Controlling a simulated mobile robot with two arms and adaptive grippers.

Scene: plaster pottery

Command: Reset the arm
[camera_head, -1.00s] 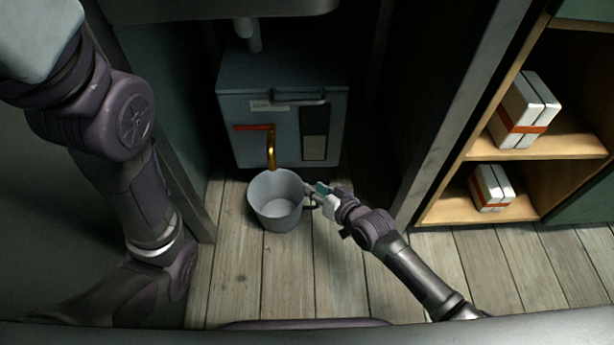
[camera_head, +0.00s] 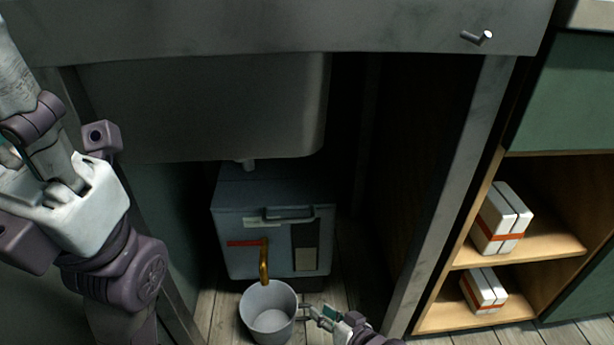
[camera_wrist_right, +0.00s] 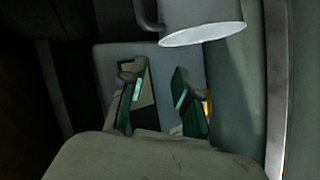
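My right gripper (camera_head: 312,312) is just right of the grey bucket (camera_head: 268,318) in the head view, beside its handle side. In the right wrist view its two dark green fingers (camera_wrist_right: 160,98) are spread apart with nothing held between them. The bucket (camera_wrist_right: 203,18) shows at the top of that view, with its handle (camera_wrist_right: 147,16) beyond the fingers. The bucket stands upright on the floor below the brass spout (camera_head: 264,262). My left arm is raised at the left of the head view; the state of its gripper (camera_head: 10,157) is unclear at the picture edge.
A grey box (camera_head: 240,222) with the spout stands under the sink basin (camera_head: 215,105). A grey cabinet post (camera_head: 452,190) rises right of my right arm. White boxes (camera_head: 502,217) with red bands sit on wooden shelves (camera_head: 550,250) at the right.

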